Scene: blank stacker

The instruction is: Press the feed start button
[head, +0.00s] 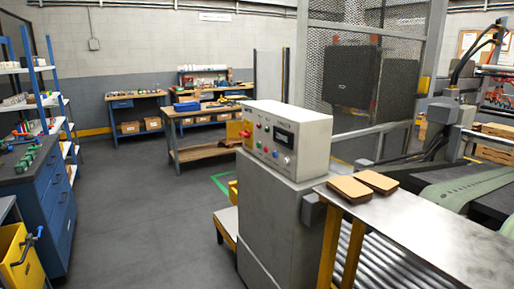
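A light grey control box (286,117) sits on a grey metal cabinet (276,215) near the middle of the head view. Its tilted front carries several small coloured buttons, among them a green button (258,144), and a dark display (284,136). The labels are too small to read, so I cannot tell which button is feed start. A larger red knob (246,134) is at the box's left end. Neither of my grippers is in view, and nothing is touching the box.
A metal table (420,225) with two brown blocks (362,187) stands right of the cabinet, with rollers (375,265) below. A mesh cage (340,60) rises behind. A blue drawer cabinet (50,205) and yellow bin (20,258) are at left. The floor (140,220) between is clear.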

